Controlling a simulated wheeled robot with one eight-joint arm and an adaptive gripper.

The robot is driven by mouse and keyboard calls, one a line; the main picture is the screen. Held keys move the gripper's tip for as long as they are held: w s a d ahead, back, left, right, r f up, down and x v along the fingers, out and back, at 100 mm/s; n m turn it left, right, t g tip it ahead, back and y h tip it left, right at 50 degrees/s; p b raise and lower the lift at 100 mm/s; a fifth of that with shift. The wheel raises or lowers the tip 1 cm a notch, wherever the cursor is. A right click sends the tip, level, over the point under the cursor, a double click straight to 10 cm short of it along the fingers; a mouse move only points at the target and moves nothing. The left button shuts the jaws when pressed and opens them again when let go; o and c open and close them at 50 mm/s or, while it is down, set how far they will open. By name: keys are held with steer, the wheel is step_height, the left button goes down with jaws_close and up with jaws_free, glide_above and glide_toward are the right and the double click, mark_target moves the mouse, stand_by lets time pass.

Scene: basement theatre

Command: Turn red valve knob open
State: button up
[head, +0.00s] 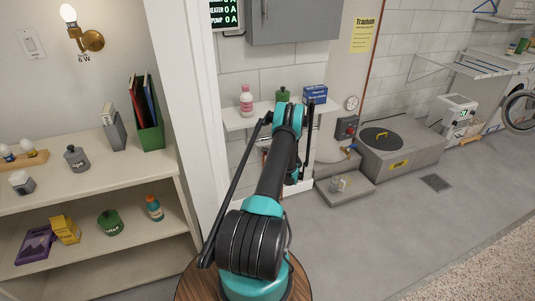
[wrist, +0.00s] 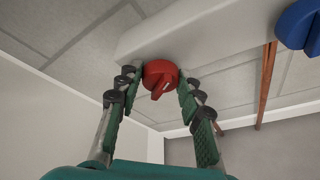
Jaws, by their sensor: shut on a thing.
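The red valve knob (wrist: 160,76) shows in the upper middle of the wrist view, on the underside or face of a pale box-like fixture (wrist: 190,30). It has a raised ridge that lies at a slant. My gripper (wrist: 158,88) has its two green-padded fingers on either side of the knob, shut on it near the fingertips. In the head view my arm reaches away toward the wall shelf, and the arm hides the gripper and the red knob there.
A blue knob (wrist: 299,24) is at the right of the same fixture. A wall shelf (head: 240,122) holds a pink-white bottle (head: 246,100) and a blue box (head: 315,94). A shelving unit (head: 90,190) stands close on the left. Open floor (head: 390,235) lies to the right.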

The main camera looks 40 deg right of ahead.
steer(key=shift+s+m, duration=0.1)
steer(key=shift+m, duration=0.3)
steer(key=shift+d+y, duration=0.1)
steer(key=shift+y, duration=0.2)
steer(key=o, duration=1.1)
steer(key=shift+o, duration=0.2)
steer(key=v, duration=0.7)
steer(key=shift+s, duration=0.25)
steer(key=shift+f, duration=0.1)
